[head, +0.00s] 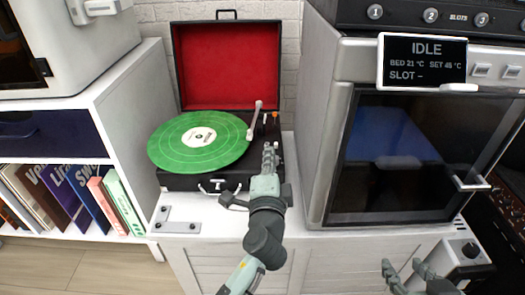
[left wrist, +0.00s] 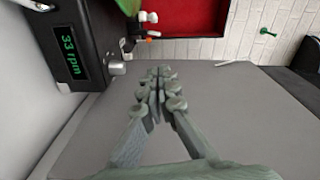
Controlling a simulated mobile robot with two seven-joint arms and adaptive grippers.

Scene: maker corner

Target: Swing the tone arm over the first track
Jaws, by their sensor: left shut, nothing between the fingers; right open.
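The record player (head: 178,182) is a black case with an open red-lined lid, and it holds a green record (head: 190,155) with a pale label. The white tone arm (head: 254,120) stands at the record's right side, its front end by the record's edge; I cannot tell whether it touches. In the left wrist view, a green "33 rpm" display (left wrist: 75,57) and a silver knob (left wrist: 117,68) show on the case. My left gripper (head: 269,148) is shut and empty at the case's right front, apart from the tone arm. My right gripper (head: 403,270) is open, low at the right.
A machine with a dark glass door (head: 410,150) and an "IDLE" screen (head: 422,61) stands close on the right. A shelf (head: 75,103) with record sleeves is on the left. A grey hinge-like plate (head: 178,220) lies on the white top before the player.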

